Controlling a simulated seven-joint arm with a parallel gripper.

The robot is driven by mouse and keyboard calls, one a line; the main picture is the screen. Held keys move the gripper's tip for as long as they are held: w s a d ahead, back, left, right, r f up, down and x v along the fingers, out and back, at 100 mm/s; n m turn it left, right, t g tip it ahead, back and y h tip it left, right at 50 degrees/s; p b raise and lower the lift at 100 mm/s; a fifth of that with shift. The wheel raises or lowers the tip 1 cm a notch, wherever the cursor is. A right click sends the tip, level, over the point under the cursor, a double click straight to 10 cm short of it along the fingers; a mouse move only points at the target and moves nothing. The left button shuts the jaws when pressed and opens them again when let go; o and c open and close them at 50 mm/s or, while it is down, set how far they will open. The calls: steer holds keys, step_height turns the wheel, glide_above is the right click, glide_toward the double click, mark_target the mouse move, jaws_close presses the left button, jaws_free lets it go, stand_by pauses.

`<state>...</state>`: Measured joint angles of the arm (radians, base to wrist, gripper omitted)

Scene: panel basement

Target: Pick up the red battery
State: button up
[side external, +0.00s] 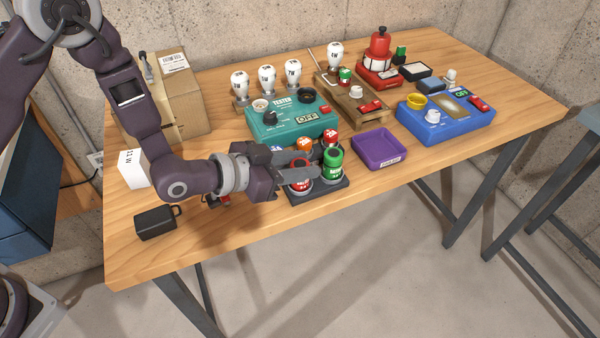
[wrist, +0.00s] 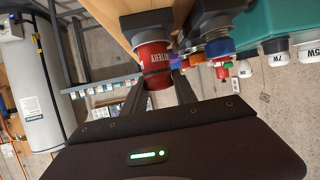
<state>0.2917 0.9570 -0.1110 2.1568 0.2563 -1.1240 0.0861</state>
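A red battery (side external: 300,181) stands upright in a dark holder (side external: 329,191) on the wooden table. In the wrist view, this red battery (wrist: 151,60) shows its lettering and its dark top end lies around the fingertips. My gripper (side external: 311,163) reaches in from the left at battery height, with its fingers spread. In the wrist view my gripper (wrist: 160,86) has one finger on each side of the battery's end, and contact is not clear. A green battery (side external: 332,165), an orange-topped battery (side external: 303,146) and another red-topped one (side external: 331,139) stand close by.
A teal tester (side external: 280,125) is behind the holder. A purple tray (side external: 375,149) and a blue device (side external: 445,120) are to the right. The front right table is clear.

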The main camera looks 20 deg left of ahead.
jaws_close()
steer(key=shift+r, duration=0.15)
